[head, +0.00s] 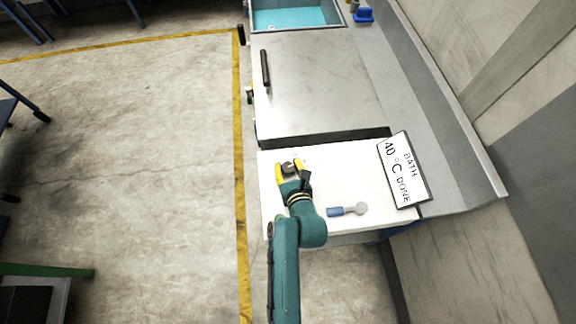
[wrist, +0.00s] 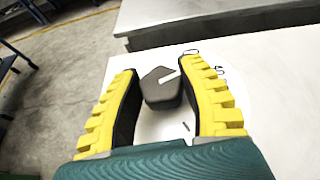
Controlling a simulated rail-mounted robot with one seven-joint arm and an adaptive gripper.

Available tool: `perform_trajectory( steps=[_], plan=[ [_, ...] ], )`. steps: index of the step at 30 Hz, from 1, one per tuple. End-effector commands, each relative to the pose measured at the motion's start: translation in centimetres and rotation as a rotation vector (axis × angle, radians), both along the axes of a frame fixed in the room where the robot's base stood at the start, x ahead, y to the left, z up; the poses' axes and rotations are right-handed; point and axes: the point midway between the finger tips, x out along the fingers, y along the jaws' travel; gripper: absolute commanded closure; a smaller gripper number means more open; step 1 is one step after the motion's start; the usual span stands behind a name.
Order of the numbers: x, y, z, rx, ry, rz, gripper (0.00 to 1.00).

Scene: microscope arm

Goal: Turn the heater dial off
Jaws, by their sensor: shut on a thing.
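The heater dial (wrist: 160,90) is a dark grey angular knob with a white pointer line, on a white surface with small dark marks. In the wrist view the pointer line faces the upper right, towards partly hidden printed marks. In the head view the dial (head: 288,168) sits near the left back of the white panel. My gripper (wrist: 166,85) has its yellow-ribbed fingers on either side of the dial and is shut on it. It also shows in the head view (head: 289,170), reaching from the front. Part of the marking around the dial is hidden by the fingers.
A sign (head: 404,170) reading "BATH 40 °C DONE" stands at the panel's right. A blue-handled tool (head: 346,210) lies on the white panel (head: 335,170) to the right of my arm. A grey counter (head: 315,85) with a black handle lies behind, with a blue basin (head: 295,15) beyond.

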Motion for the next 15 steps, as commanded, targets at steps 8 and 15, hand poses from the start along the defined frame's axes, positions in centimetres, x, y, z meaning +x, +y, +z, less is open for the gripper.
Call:
perform_trajectory(
  steps=[8,15],
  plan=[
    [-0.02,-0.23,-0.05,0.003,0.003,0.119,0.95],
    [0.04,-0.23,-0.21,0.002,0.002,0.310,0.95]
  ],
)
